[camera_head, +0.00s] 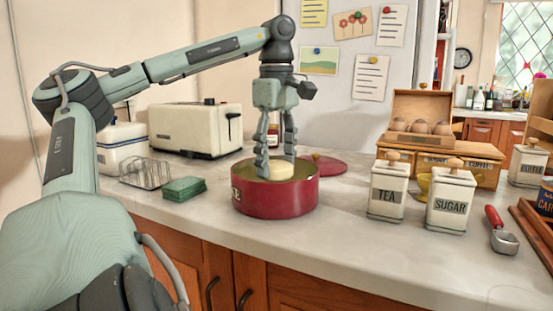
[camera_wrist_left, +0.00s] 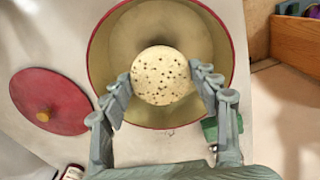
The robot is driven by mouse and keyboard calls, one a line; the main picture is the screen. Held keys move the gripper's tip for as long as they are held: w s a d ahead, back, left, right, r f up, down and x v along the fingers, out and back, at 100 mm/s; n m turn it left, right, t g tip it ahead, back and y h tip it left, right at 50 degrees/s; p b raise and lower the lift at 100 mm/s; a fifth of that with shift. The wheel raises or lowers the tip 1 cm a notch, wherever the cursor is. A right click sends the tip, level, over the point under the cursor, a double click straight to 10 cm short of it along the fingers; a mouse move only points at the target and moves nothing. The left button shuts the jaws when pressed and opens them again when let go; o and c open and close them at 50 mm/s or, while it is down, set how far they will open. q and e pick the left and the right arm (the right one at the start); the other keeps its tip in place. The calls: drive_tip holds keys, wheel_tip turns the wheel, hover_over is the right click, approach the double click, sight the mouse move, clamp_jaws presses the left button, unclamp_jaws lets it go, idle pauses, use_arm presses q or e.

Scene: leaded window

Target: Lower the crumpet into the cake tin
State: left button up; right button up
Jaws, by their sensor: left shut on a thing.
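The crumpet (camera_wrist_left: 161,75) is pale and round with dark holes; it also shows in the head view (camera_head: 275,170) at the tin's mouth. My left gripper (camera_head: 275,158) points down and is shut on the crumpet, one finger on each side, as the left wrist view (camera_wrist_left: 161,88) shows. The red cake tin (camera_head: 275,199) stands on the counter below the gripper, open at the top. In the wrist view its rim (camera_wrist_left: 232,75) surrounds the crumpet and its inside looks empty otherwise. I cannot tell whether the crumpet touches the tin floor. My right gripper is not in view.
The red lid (camera_head: 325,166) lies on the counter behind the tin. Tea (camera_head: 386,191) and sugar (camera_head: 450,200) canisters stand to the right. The counter front is clear.

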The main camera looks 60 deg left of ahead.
sight(277, 165)
use_arm(q)
drive_tip(key=shift+f+b, duration=1.8)
drive_tip(key=shift+f, duration=0.7)
idle(0.8)
drive_tip(key=o, duration=1.2)
drive_tip(key=shift+o, duration=0.2)
drive_tip(key=shift+r, duration=0.1)
wheel_tip(277, 165, up, 12)
drive_tip(key=shift+f, duration=0.1)
